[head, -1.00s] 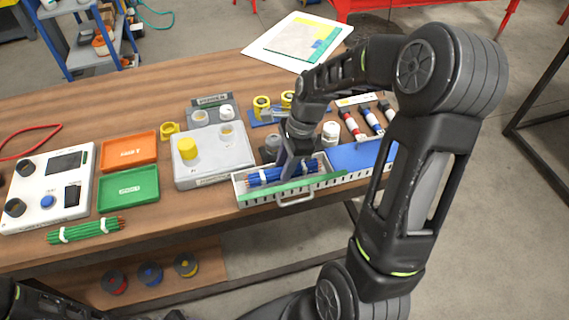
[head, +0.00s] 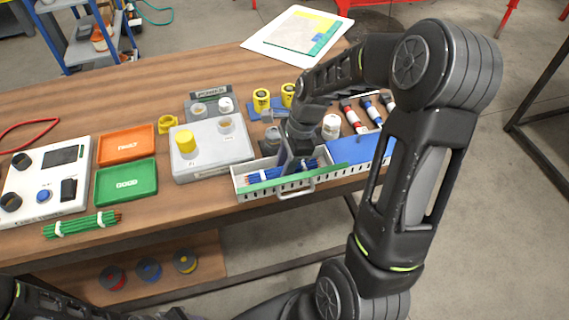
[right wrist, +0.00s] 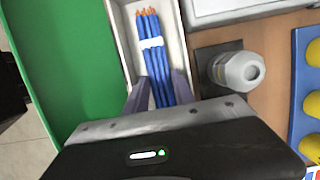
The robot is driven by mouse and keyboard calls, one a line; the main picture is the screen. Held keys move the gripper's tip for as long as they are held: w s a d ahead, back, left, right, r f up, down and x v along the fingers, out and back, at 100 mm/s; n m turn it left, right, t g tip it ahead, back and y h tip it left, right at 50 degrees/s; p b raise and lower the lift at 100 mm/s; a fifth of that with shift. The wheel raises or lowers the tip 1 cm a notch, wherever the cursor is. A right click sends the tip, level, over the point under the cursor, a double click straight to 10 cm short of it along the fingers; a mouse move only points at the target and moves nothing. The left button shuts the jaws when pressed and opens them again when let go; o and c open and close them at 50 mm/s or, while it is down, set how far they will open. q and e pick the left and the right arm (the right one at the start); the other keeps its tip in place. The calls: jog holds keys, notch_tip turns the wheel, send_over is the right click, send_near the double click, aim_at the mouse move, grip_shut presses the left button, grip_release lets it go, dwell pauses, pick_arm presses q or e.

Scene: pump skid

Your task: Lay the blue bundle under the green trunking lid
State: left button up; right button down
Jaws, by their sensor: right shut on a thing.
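The blue bundle (head: 267,174) is a set of blue wires with a white tie and copper ends. It lies lengthwise between the walls of the grey slotted trunking (head: 243,193). My right gripper (head: 294,172) reaches down into the trunking and is shut on the bundle. In the right wrist view the two fingers flank the bundle (right wrist: 155,58), below its white tie. The green trunking lid (head: 335,179) stands open along the trunking's front side and shows large at the left in the wrist view (right wrist: 70,70). My left gripper is out of view.
A blue cover (head: 360,152) lies over the trunking's right part. A grey box with a yellow knob (head: 210,155) stands close to its left. A grey gland (right wrist: 237,72) stands just behind the trunking. A green bundle (head: 82,225) lies near the green tray (head: 127,182).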

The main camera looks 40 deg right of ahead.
dwell(0.3)
jog(key=c, duration=1)
grip_release()
jog(key=shift+o, duration=0.2)
jog(key=shift+v, duration=3.85)
